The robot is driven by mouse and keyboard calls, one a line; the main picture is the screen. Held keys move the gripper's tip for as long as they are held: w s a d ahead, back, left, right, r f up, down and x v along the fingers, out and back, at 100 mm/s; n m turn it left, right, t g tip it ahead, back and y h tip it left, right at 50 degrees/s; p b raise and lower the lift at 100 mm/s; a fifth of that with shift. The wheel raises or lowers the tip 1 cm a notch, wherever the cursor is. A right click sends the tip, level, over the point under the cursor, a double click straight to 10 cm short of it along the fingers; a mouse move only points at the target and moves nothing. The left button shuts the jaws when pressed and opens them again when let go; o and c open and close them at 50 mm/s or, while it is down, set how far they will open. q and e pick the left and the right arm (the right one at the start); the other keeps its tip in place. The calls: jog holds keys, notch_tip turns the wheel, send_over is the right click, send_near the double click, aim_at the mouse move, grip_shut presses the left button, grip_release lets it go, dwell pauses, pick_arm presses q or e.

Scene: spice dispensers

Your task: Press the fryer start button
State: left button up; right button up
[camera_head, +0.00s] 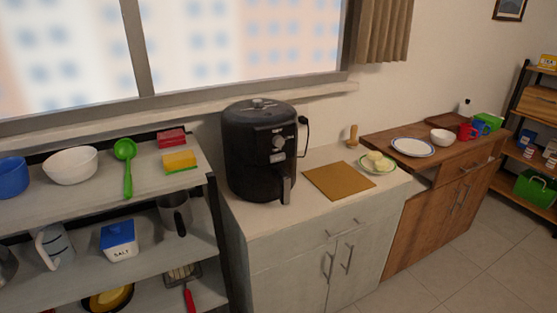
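The black air fryer (259,150) stands upright on the light counter, below the window. Its front shows a control panel with a round grey knob (279,142) and a handle (287,188) below it. A separate start button is too small to tell apart on the panel. The drawer looks closed. Neither of my grippers is in the head view, so their state does not show.
A brown board (339,181) and a plate (378,166) with pale food lie right of the fryer. A shelf (217,170) with bowls and a green ladle (126,165) stands to the left. Cabinet doors (318,275) below are shut. Floor (450,270) is clear at lower right.

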grip_shut()
dwell(0.4)
jog(key=shift+d, duration=0.1)
dwell(0.6)
